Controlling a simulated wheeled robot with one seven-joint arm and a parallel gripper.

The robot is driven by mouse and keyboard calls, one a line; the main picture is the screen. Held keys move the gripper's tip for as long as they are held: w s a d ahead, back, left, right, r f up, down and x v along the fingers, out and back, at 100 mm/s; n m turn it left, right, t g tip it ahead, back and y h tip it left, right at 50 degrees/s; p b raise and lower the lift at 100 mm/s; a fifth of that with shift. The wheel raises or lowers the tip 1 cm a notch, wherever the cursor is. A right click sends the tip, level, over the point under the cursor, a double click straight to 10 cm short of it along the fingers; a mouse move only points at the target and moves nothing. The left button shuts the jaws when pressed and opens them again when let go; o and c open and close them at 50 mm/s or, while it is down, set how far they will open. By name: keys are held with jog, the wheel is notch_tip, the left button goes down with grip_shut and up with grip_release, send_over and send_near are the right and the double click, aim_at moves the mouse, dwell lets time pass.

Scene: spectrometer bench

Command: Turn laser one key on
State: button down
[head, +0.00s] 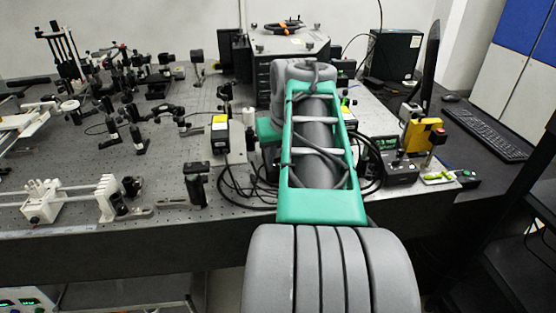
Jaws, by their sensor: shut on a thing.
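My arm reaches away from me over the bench, with a green frame around a grey link. My gripper is not visible; the far part of the arm hides it. A dark control box (394,163) with a small green display stands to the right of my arm, near the bench front. No key can be made out on it, and I cannot tell which box is laser one. A small dark box (467,178) with a green button lies at the right end of this group.
The perforated optical bench (160,192) carries several optic mounts on its left and middle. A yellow device (423,136) stands right of the control box. Dark cables loop beside my arm. A monitor (430,62) and keyboard (486,131) are at right.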

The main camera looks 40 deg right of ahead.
jog(key=shift+w+a+m+h+b, duration=0.1)
jog(key=shift+m+h+b, duration=0.3)
jog(key=shift+m, duration=0.4)
jog(key=shift+r, duration=0.1)
jog(key=c, duration=1.3)
grip_release()
jog(key=p+v, duration=0.1)
jog(key=v, duration=0.6)
jog(key=shift+r, duration=0.35)
